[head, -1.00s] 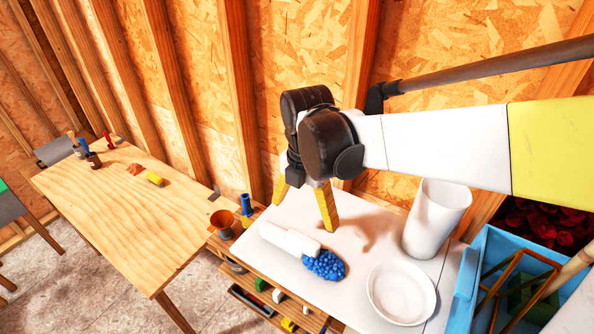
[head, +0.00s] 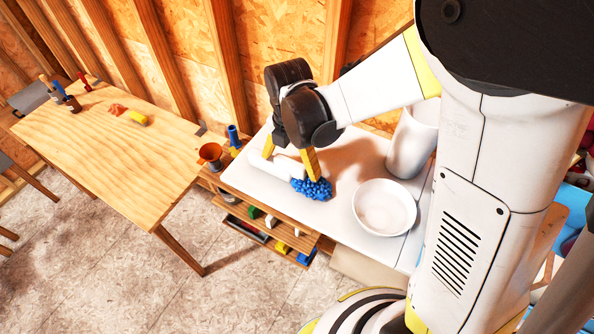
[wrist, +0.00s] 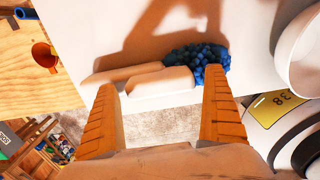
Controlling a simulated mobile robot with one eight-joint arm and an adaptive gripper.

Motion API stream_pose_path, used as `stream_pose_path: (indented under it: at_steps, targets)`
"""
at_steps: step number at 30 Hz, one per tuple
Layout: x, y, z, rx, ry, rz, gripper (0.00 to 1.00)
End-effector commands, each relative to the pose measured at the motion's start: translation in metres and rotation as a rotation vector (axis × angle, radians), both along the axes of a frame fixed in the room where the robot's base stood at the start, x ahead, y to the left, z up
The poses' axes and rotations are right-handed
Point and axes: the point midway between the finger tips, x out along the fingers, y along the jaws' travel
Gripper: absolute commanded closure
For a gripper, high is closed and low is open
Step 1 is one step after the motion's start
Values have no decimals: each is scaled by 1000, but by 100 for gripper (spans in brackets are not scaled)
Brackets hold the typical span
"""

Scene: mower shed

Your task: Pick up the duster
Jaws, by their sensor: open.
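The duster has a white handle and a fluffy blue head (head: 316,190). It lies on the white tabletop (head: 335,212), near its front left edge. My gripper (head: 289,163) is open, with its yellow fingers pointing down over the duster. In the head view the fingers partly cover the handle. In the wrist view the duster (wrist: 160,82) lies across the picture beyond the fingertips, its handle between them and its blue head by the right finger. My gripper (wrist: 160,95) holds nothing. I cannot tell whether the fingertips touch the duster or the table.
A white bowl (head: 384,208) and a white cylindrical container (head: 412,142) stand right of the duster. An orange funnel (head: 210,154) and a blue tube (head: 233,136) are at the left. A wooden table (head: 110,150) stands further left. Shelves with small items (head: 282,247) are below.

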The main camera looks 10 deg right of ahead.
Motion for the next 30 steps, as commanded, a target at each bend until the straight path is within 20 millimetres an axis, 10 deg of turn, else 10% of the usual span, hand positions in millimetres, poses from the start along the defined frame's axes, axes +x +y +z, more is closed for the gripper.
stream_pose_path:
  at_steps: [6, 20, 30]
  targets:
    - [0, 0, 0, 0, 0, 0, 53]
    - [0, 0, 7, 0, 0, 0, 54]
    - [-3, -30, 57, 0, 0, -7, 54]
